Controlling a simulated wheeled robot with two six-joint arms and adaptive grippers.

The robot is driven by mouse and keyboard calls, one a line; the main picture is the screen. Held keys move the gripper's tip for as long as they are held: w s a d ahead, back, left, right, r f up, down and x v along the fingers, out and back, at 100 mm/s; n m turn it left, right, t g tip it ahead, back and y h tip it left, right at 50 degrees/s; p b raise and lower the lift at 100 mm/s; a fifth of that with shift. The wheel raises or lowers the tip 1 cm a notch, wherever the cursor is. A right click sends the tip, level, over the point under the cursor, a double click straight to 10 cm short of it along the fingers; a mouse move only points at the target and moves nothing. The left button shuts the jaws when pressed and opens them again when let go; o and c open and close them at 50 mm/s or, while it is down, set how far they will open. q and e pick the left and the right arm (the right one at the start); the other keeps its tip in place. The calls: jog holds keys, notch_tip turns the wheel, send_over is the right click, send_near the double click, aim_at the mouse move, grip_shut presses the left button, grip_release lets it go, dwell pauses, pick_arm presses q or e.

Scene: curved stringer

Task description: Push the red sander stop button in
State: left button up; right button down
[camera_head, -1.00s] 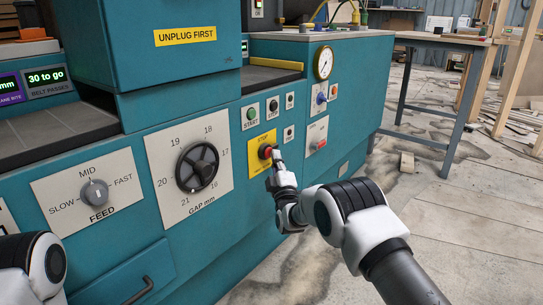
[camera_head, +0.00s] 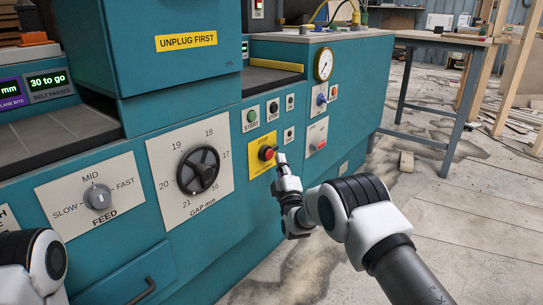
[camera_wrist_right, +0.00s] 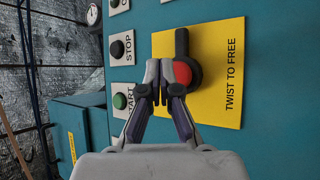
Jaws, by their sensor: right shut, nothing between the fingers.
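The red sander stop button (camera_head: 266,153) sits on a yellow plate (camera_head: 257,167) on the teal machine's front. In the right wrist view the red button (camera_wrist_right: 183,73) has a dark collar, and its plate reads "TWIST TO FREE". My right gripper (camera_head: 281,158) is shut and empty, just right of the button in the head view. In the right wrist view its fingertips (camera_wrist_right: 159,70) appear just left of the red face. A small gap shows in the head view. I cannot tell how far in the button is. Only part of my left arm shows; its gripper is out of view.
Green START (camera_head: 250,115) and dark STOP (camera_head: 273,107) buttons sit above the yellow plate. The gap handwheel (camera_head: 198,169) and feed knob (camera_head: 98,197) are to the left. A red switch (camera_head: 319,144) is to the right. Floor is open beyond my right arm.

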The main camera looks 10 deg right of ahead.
jog(key=s+d+p, duration=0.1)
jog(key=s, duration=0.1)
jog(key=s+d+p, duration=0.1)
jog(key=d+p, duration=0.1)
jog(key=shift+s, duration=0.4)
jog(key=shift+f, duration=0.1)
jog(key=s+d+f+m+g, duration=0.15)
jog(key=s+f+g, duration=0.45)
jog(key=s+f, duration=0.6)
jog(key=s+f+m+g, duration=0.2)
jog(key=s+f+g, duration=0.3)
jog(key=s+f, duration=0.7)
jog(key=s+f+m+g, duration=0.3)
jog(key=s+m+g, duration=0.25)
jog(key=s, duration=0.95)
jog(key=s+f+m+g, duration=0.4)
jog(key=s+g, duration=0.2)
jog(key=s, duration=0.9)
notch_tip(320, 180, up, 38)
jog(key=m+p, duration=0.1)
jog(key=p, duration=3.7)
jog(key=shift+a+y+p, duration=0.4)
jog(key=shift+a, duration=0.05)
